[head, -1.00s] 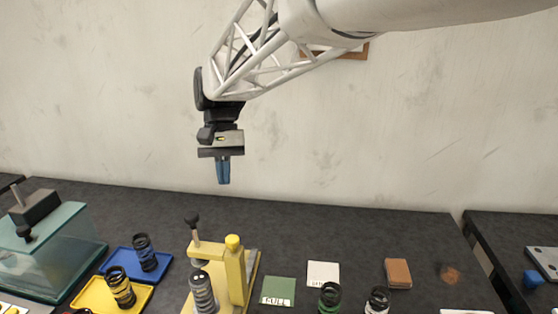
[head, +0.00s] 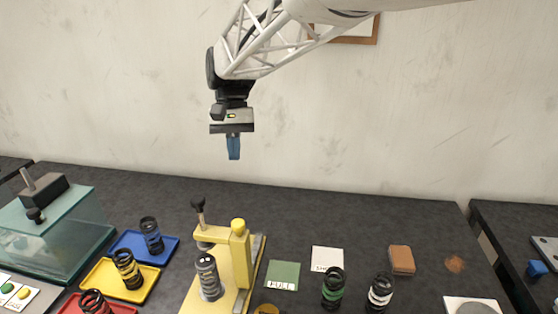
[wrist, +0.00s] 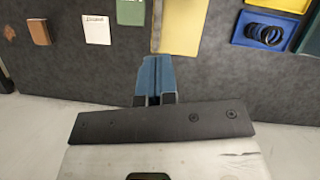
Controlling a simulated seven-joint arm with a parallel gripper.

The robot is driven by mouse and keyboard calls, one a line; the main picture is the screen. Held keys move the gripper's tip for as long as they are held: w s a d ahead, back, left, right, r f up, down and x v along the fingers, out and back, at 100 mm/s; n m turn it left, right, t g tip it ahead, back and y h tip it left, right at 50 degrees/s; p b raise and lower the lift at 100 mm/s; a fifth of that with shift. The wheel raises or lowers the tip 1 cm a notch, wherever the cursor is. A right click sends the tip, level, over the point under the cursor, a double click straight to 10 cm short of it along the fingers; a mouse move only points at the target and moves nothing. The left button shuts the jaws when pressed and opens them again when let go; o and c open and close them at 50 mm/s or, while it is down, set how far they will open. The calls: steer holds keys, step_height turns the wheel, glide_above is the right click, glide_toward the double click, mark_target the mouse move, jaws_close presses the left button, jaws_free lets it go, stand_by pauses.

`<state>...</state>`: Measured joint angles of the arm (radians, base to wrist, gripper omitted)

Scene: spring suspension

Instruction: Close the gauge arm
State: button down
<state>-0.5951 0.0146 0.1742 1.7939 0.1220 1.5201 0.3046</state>
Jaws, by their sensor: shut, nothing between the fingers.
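The yellow gauge (head: 240,262) stands on the dark table left of centre in the head view. Its yellow arm (head: 212,235), with a black knob (head: 198,206) on top, reaches left from the post. A grey-black spring (head: 208,277) stands upright on its base, close below the arm; I cannot tell whether they touch. My gripper (head: 233,148) hangs in the air well above and behind the gauge, its blue fingers shut and empty, pointing down. In the wrist view the fingers (wrist: 155,80) are together, and part of the yellow gauge base (wrist: 181,25) shows beyond them.
Blue (head: 166,246), yellow (head: 103,282) and red (head: 72,304) trays with springs lie left of the gauge. A glass box (head: 65,235) stands farther left. Green (head: 333,288) and white-banded (head: 380,291) springs stand right. The table behind the gauge is clear.

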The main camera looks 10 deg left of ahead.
mark_target(233, 222)
steer(key=shift+f, duration=0.15)
steer(key=s+d+f, duration=0.2)
steer(key=s+f, duration=0.5)
steer(key=f, duration=0.2)
steer(key=shift+s, duration=0.3)
stand_by(0.4)
steer(key=shift+s+f, duration=0.1)
steer(key=shift+s, duration=1.5)
steer(key=shift+w, duration=0.15)
